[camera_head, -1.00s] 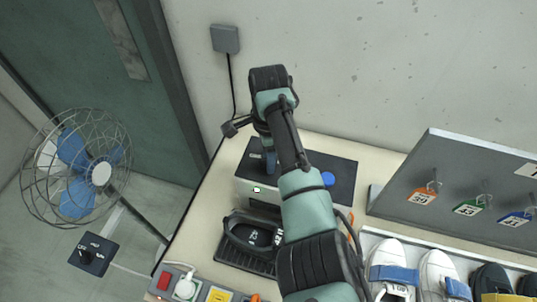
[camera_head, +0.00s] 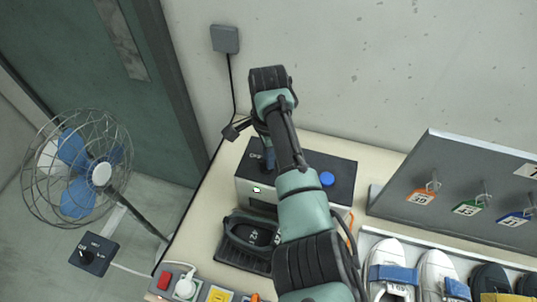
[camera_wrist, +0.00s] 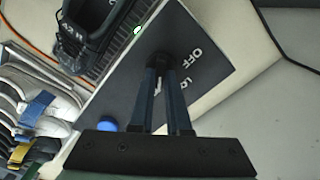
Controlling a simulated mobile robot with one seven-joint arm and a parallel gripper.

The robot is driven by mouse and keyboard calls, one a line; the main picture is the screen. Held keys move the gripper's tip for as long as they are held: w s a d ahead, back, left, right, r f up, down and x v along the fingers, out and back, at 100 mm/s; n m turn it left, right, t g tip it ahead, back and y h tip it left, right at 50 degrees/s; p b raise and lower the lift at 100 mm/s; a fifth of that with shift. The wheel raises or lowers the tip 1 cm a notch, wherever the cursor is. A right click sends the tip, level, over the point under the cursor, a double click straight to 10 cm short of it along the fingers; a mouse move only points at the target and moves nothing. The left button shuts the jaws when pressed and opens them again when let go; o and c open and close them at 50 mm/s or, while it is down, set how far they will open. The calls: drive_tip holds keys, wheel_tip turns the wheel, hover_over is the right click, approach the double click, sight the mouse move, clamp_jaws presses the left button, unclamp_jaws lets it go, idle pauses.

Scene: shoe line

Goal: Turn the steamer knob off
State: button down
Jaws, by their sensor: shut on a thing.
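The steamer (camera_head: 335,175) is a pale box with a dark top, standing on the table against the wall. In the wrist view its dark top panel (camera_wrist: 205,45) carries the white word OFF and other lettering partly hidden by my fingers. My gripper (camera_wrist: 160,62) is shut on the dark round steamer knob (camera_wrist: 160,56), fingers pointing at the panel. The knob's pointer cannot be made out. In the head view my gripper (camera_head: 268,160) is low over the left part of the steamer, and my arm hides the panel's middle. A small light (camera_head: 257,190) shows on the steamer's front.
A blue button (camera_head: 327,179) is on the steamer's right side. A black shoe (camera_head: 252,236) sits on a rack in front. A power strip (camera_head: 190,288), several shoes (camera_head: 392,270) and a tag board (camera_head: 450,185) stand nearby. A caged fan (camera_head: 75,165) is left.

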drive_tip(key=n+p, duration=0.1)
drive_tip(key=n, duration=0.5)
drive_tip(key=shift+w+a, duration=0.1)
drive_tip(key=n, duration=0.5)
drive_tip(key=shift+a+n, duration=0.1)
drive_tip(key=shift+n, duration=0.2)
drive_tip(key=n, duration=1)
drive_tip(key=shift+a+n, duration=0.15)
drive_tip(key=shift+n, duration=0.25)
drive_tip(key=c, duration=0.9)
unclamp_jaws()
drive_tip(key=shift+r, duration=0.15)
